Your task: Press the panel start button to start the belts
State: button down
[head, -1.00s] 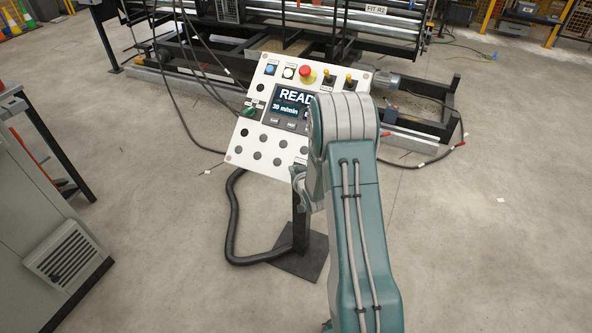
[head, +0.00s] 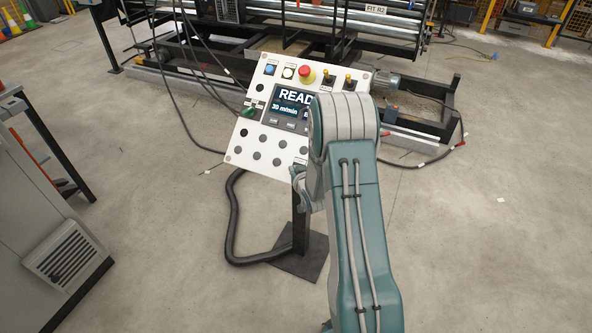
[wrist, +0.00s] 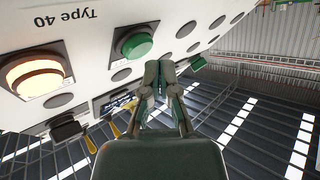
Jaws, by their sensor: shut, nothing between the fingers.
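The white control panel (head: 246,158) stands tilted on a dark post, its screen (head: 291,105) showing "READ…" and "30 m/min". My arm hides its lower right part. In the wrist view a green round button (wrist: 137,43) sits in a dark square frame on the panel (wrist: 92,18). I can read no start label. A lit white-amber button (wrist: 35,76) is to its left, near "Type 40". My gripper (wrist: 160,66) is shut and empty, its tips appearing just right of and below the green button. Contact cannot be told. In the head view the gripper is mostly hidden.
The panel also carries a red mushroom button (head: 306,74), a blue button (head: 270,70) and a green knob (head: 248,112). A black hose (head: 232,215) loops beside the post base (head: 302,262). A grey cabinet (head: 45,225) stands at left. Open floor lies right of my arm.

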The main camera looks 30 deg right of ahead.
jog(key=shift+d+f, duration=0.1)
jog(key=shift+w+d+f, duration=0.15)
jog(key=shift+f, duration=0.05)
jog(key=shift+w+d+f, duration=0.15)
jog(key=shift+d+f, duration=0.05)
jog(key=shift+f, duration=0.1)
dwell(1.1)
jog(key=shift+r, duration=0.1)
jog(key=shift+s+a+r, duration=0.35)
jog(key=shift+a+r, duration=0.1)
jog(key=shift+r, duration=0.1)
jog(key=r, duration=0.1)
jog(key=s+a+r, duration=0.2)
jog(key=shift+a+r, duration=0.25)
jog(key=shift+r, duration=0.15)
dwell(0.4)
dwell(0.5)
